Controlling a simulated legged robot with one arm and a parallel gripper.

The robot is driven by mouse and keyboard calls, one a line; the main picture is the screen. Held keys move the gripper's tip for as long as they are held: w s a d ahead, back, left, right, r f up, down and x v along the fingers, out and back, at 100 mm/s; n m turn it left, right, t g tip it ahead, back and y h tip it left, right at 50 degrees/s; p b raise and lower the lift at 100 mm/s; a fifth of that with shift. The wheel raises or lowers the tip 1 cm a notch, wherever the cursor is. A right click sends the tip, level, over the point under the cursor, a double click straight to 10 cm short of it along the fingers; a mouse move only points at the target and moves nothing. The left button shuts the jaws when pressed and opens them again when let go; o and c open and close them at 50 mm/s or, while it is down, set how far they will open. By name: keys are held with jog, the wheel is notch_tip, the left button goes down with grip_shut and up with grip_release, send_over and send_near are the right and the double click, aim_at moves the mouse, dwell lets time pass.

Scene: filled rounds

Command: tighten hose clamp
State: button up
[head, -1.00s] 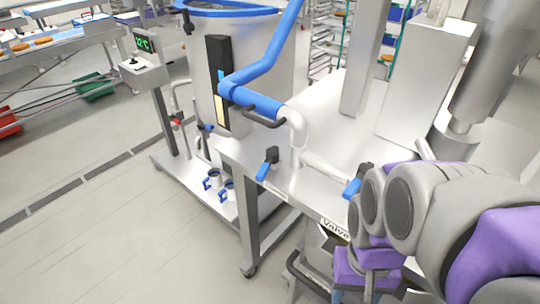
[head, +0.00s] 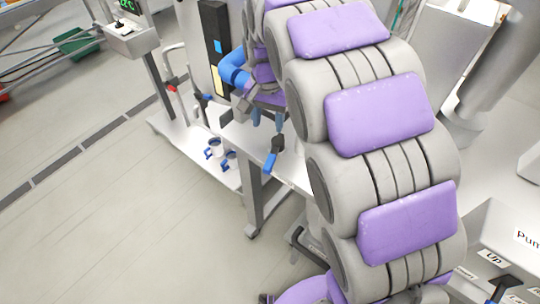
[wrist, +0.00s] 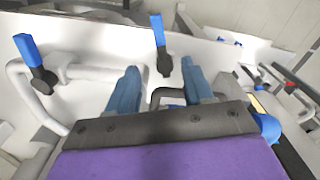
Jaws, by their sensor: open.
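My gripper (wrist: 162,84) is open, with its two blue fingers spread over the white bench. A black bent handle (wrist: 168,92), apparently the hose clamp's, shows between the fingers, and I cannot tell whether they touch it. The blue hose (head: 234,68) runs down beside my gripper (head: 266,118) in the head view. A bit of the hose shows at the right of the wrist view (wrist: 268,126). My arm hides the pipe joint and the clamp in the head view.
A blue-handled valve lever (head: 272,158) stands at the bench's front edge. Another blue lever (wrist: 28,50) and a white pipe (wrist: 92,73) are at the left of the wrist view. The floor at left is clear.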

notch_tip(320, 180, down, 5)
send_over(270, 161)
jog(key=f, duration=0.7)
jog(key=shift+s+d+f, duration=0.15)
jog(key=shift+d+f, duration=0.15)
jog(key=shift+d, duration=0.1)
jog(key=f, duration=0.1)
jog(key=a+f, duration=0.1)
jog(key=f, duration=0.1)
jog(key=shift+a+f, duration=0.4)
jog(key=shift+f, duration=0.2)
jog(key=shift+d, duration=0.75)
jog(key=shift+c, duration=0.7)
jog(key=c, duration=0.3)
jog(key=shift+a, duration=0.4)
jog(key=c, duration=0.3)
jog(key=shift+d, duration=0.1)
grip_shut()
